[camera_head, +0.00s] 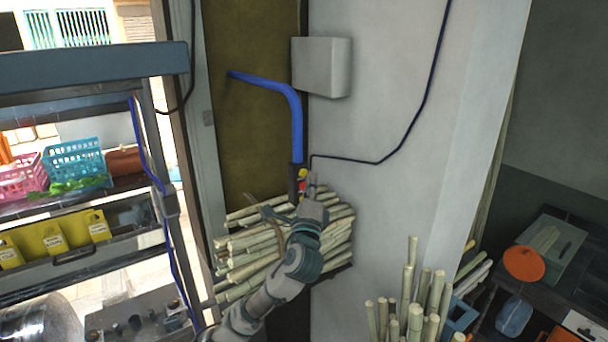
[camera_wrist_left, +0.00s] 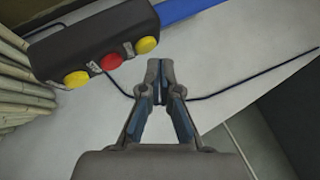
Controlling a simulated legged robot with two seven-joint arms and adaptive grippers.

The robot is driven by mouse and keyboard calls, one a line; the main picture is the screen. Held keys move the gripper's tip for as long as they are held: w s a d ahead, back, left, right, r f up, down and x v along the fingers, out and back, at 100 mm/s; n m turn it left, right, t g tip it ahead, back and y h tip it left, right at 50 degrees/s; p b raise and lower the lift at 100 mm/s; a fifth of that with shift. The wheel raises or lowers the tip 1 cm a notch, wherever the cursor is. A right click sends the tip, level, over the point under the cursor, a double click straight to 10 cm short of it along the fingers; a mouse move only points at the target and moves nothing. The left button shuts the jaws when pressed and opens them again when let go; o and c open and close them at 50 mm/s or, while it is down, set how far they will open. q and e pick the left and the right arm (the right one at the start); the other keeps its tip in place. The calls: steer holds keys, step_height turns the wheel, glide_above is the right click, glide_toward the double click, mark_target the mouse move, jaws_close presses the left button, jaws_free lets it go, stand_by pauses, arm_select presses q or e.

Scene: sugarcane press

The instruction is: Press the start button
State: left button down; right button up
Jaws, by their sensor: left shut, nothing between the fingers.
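A dark control box (camera_head: 293,184) hangs at the lower end of a blue conduit, beside the white wall. In the left wrist view the box (camera_wrist_left: 75,38) sits at the upper left. It carries a red button (camera_wrist_left: 111,61) between two yellow buttons, one on the left (camera_wrist_left: 76,79) and one on the right (camera_wrist_left: 146,45). Small labels beside them are unreadable, so I cannot tell which is the start button. My left gripper (camera_head: 312,181) is shut and empty next to the box. In the wrist view its fingertips (camera_wrist_left: 158,66) are just below the right yellow button; contact cannot be told. My right gripper is out of view.
Stacked cane (camera_head: 250,262) lies behind and below my left arm. A dark cable (camera_head: 370,161) runs along the white wall. A shelf with baskets (camera_head: 75,160) stands left. More upright cane (camera_head: 409,290) stands at the lower right. The wall right of the box is mostly bare.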

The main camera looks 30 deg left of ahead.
arm_select(q)
steer(key=shift+a, duration=0.1)
stand_by(0.5)
steer(key=shift+a+r, duration=0.1)
steer(key=shift+a, duration=0.15)
steer(key=shift+w+a+p, duration=0.25)
steer(key=shift+a+p, duration=0.1)
steer(key=shift+a, duration=0.05)
stand_by(0.7)
steer(key=shift+d, duration=0.1)
steer(key=shift+s+d, duration=0.35)
steer(key=shift+d, duration=0.3)
steer(key=shift+d, duration=0.1)
